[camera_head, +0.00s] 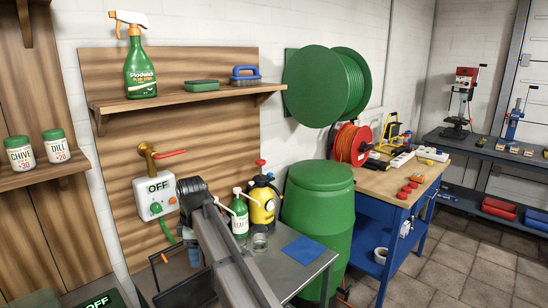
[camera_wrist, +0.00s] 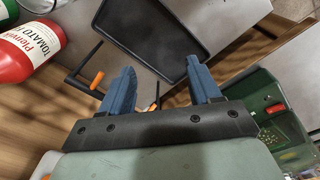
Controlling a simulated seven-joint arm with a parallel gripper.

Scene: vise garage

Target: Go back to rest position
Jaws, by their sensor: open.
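My gripper (camera_wrist: 160,84) shows in the wrist view with its two blue fingers spread wide apart. It is open, with nothing held between the fingers. A dark tray (camera_wrist: 150,30) and wooden boards show beyond the fingertips. In the head view my arm reaches up from the bottom middle, in front of the grey bench. Its dark upper end is close to the white OFF box (camera_head: 157,197) on the wooden panel.
A green bottle (camera_head: 239,214), a yellow sprayer (camera_head: 263,205), a glass jar (camera_head: 260,240) and a blue cloth (camera_head: 304,250) are on the bench right of my arm. A green barrel (camera_head: 318,225) stands beyond.

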